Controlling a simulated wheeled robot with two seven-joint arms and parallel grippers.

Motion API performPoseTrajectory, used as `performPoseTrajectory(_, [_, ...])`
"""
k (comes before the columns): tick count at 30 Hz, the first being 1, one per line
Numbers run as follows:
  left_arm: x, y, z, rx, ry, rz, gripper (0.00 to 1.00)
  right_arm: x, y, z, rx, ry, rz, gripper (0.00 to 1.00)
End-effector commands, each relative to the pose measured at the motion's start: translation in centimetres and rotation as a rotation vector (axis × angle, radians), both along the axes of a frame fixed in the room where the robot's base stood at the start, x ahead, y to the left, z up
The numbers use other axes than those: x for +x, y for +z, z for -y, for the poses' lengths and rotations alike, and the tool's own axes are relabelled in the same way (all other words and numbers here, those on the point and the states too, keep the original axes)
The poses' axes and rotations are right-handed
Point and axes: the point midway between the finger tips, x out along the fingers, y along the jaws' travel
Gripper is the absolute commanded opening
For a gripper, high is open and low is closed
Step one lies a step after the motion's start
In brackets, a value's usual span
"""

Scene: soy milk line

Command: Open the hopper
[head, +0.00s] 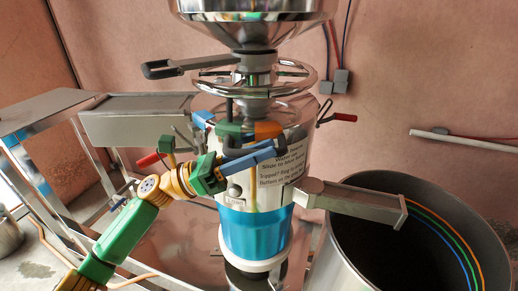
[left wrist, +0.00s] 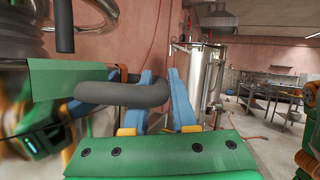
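The hopper (head: 250,8) is a shiny steel bowl at the top of the machine, cut off by the head view's upper edge. A dark-ended lever (head: 162,68) sticks out left below it, above a steel ring (head: 298,77). My left gripper (head: 274,150) is in front of the white machine body (head: 296,172), well below the hopper. In the left wrist view its blue fingers (left wrist: 166,100) stand apart. A dark bent handle (left wrist: 125,94) crosses by the fingers; I cannot tell whether they touch it.
A steel spout (head: 352,200) extends right over a large open drum (head: 350,240). A steel stand (head: 50,110) is at the left. A red-tipped handle (head: 343,117) juts from the machine's right side. In the left wrist view, a steel tank (left wrist: 207,75) stands far behind.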

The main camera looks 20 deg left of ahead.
Motion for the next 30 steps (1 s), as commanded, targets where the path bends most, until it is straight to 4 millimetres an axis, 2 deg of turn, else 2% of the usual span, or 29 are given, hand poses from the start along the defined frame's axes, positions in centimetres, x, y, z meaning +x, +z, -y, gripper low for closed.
performPoseTrajectory(1, [0.0, 0.0, -0.01, 0.0, 0.0, 0.0, 0.09, 0.0, -0.01, -0.04, 0.001, 0.0, 0.0, 0.5])
performPoseTrajectory(2, [0.0, 0.0, -0.01, 0.0, 0.0, 0.0, 0.01, 0.0, -0.01, -0.05, 0.001, 0.0, 0.0, 0.5])
performPoseTrajectory(3, [0.0, -0.01, -0.02, 0.0, 0.0, 0.0, 0.0, 0.0, -0.01, -0.06, 0.001, 0.0, 0.0, 0.5])
performPoseTrajectory(30, [-0.01, 0.04, -0.04, -0.001, 0.0, 0.0, 0.0, 0.01, 0.01, -0.08, 0.001, -0.001, 0.001, 0.5])
